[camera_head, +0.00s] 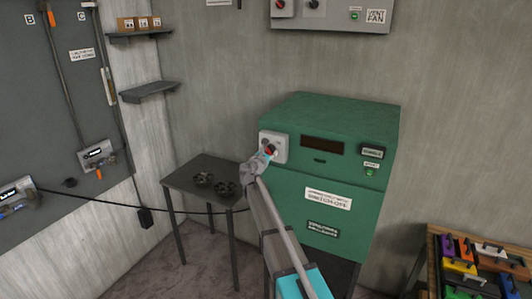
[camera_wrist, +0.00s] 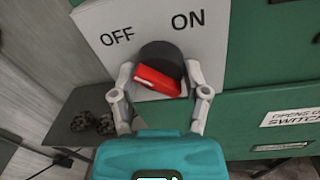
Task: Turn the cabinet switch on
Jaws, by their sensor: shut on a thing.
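The green cabinet (camera_head: 350,118) stands against the back wall. A light switch plate (camera_head: 282,141) is on its upper left front, and the wrist view shows it marked OFF on the left and ON on the right (camera_wrist: 150,18). The rotary switch (camera_wrist: 158,81) has a black round base and a red bar handle, which lies tilted in the wrist view. My gripper (camera_wrist: 161,88) is shut on the switch, one finger on each side. In the head view my gripper (camera_head: 266,155) covers part of the switch. I cannot tell exactly which label the handle points to.
A small dark table (camera_head: 185,178) with two dark round objects (camera_head: 214,184) stands left of the cabinet. A wooden table (camera_head: 440,250) with coloured items is at the right front. A wall panel (camera_head: 330,14) hangs above. A black cable crosses at the left.

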